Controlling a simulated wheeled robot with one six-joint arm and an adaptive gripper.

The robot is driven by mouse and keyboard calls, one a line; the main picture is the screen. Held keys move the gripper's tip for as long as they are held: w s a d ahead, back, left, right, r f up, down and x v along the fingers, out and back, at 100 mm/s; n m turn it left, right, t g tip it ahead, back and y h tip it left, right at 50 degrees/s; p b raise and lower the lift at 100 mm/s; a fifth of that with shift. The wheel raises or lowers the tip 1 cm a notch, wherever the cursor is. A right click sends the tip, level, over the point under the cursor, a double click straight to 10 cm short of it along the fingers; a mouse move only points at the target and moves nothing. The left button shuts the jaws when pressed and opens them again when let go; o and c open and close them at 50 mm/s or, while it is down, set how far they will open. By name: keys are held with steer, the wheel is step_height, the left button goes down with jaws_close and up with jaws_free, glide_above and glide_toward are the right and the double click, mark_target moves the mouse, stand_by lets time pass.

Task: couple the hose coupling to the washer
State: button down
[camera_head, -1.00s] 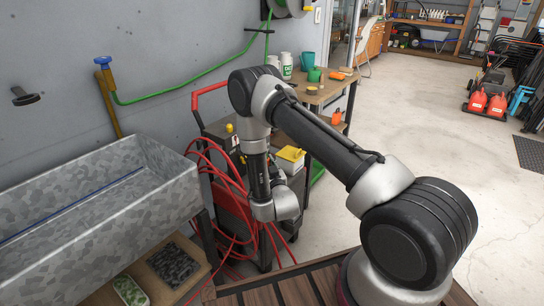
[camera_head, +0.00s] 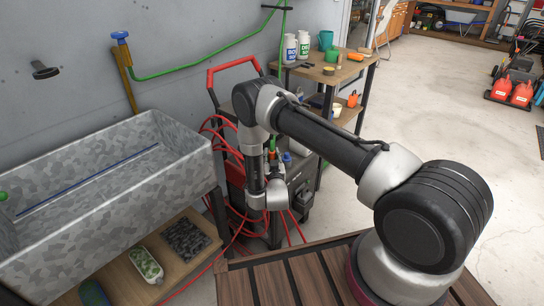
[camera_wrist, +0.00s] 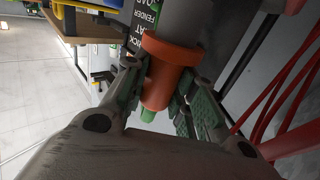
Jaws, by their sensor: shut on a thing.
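The orange hose coupling (camera_wrist: 158,88) with a green end sits between the green-padded fingers of my gripper (camera_wrist: 165,88) in the wrist view. The gripper is shut on it. The coupling's wide collar lies up against a grey cylinder (camera_wrist: 185,18); I cannot tell whether they are joined. In the head view a small orange and green piece (camera_head: 272,147) shows near my gripper (camera_head: 272,156), partly hidden by my arm. The washer (camera_head: 301,176) is a dark cart with a red handle (camera_head: 228,66), largely behind my arm.
Red hose (camera_head: 213,130) loops around the washer and also crosses the right of the wrist view (camera_wrist: 290,100). A galvanized sink (camera_head: 110,210) stands at left. A workbench (camera_head: 350,66) with bottles and mugs stands behind. The concrete floor (camera_head: 440,95) at right is open.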

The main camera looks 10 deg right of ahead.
steer(key=shift+f, duration=1.45)
steer(key=shift+f, duration=0.25)
steer(key=c, duration=1.1)
jaws_free()
steer(key=s, duration=0.4)
steer(key=s+a, duration=0.1)
steer(key=s, duration=0.7)
steer(key=shift+a, duration=0.35)
steer(key=shift+w, duration=0.1)
